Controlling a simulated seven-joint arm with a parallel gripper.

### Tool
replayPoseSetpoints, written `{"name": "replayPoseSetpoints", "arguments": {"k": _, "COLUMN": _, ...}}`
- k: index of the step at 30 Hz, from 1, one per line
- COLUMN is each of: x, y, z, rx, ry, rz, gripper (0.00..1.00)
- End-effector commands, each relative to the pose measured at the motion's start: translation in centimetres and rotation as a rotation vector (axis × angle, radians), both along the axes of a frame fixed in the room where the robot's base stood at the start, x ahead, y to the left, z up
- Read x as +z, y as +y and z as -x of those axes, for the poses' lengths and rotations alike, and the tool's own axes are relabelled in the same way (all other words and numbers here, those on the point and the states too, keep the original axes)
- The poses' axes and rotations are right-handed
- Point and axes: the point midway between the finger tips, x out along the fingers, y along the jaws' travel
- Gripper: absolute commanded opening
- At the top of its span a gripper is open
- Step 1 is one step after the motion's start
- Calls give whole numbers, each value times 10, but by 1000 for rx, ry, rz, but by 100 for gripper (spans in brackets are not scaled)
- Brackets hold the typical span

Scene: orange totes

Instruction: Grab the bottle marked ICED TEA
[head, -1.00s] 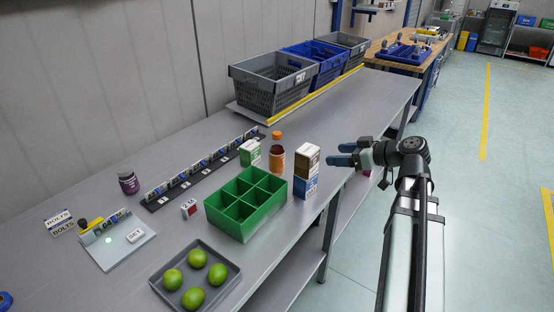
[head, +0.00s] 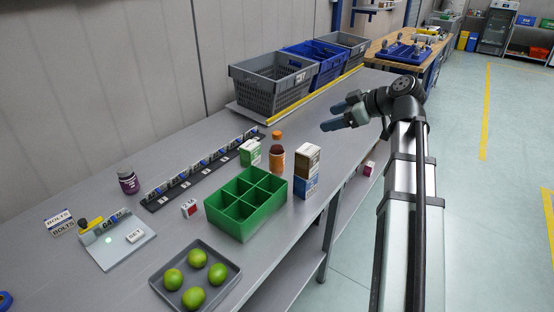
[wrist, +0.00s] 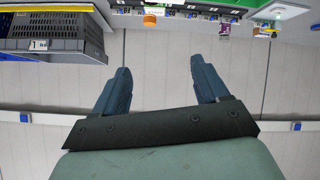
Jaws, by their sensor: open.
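A bottle (head: 277,158) with an orange cap, dark brown contents and an orange-brown label stands upright on the grey bench, behind the green divided box; its lettering is too small to read. Its orange cap (wrist: 150,20) seems to show at the top of the wrist view.
Cartons stand close beside the bottle: a green and white one (head: 250,154) to its left, a brown and blue stack (head: 307,172) to its right. The green divided box (head: 243,228) is in front. Crates (head: 268,90) stand behind; bench between is clear.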

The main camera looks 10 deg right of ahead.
Motion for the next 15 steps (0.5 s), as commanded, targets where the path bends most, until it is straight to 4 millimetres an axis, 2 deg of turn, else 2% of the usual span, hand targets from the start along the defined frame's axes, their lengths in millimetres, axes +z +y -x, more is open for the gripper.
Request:
{"name": "replayPoseSetpoints", "arguments": {"k": 8, "x": -14, "y": 35, "z": -44, "rx": 225, "ry": -40, "rz": 390, "gripper": 74}}
{"name": "replayPoseSetpoints", "arguments": {"k": 15, "x": -19, "y": 74, "z": -82, "rx": 530, "ry": -70, "rz": 809, "gripper": 74}}
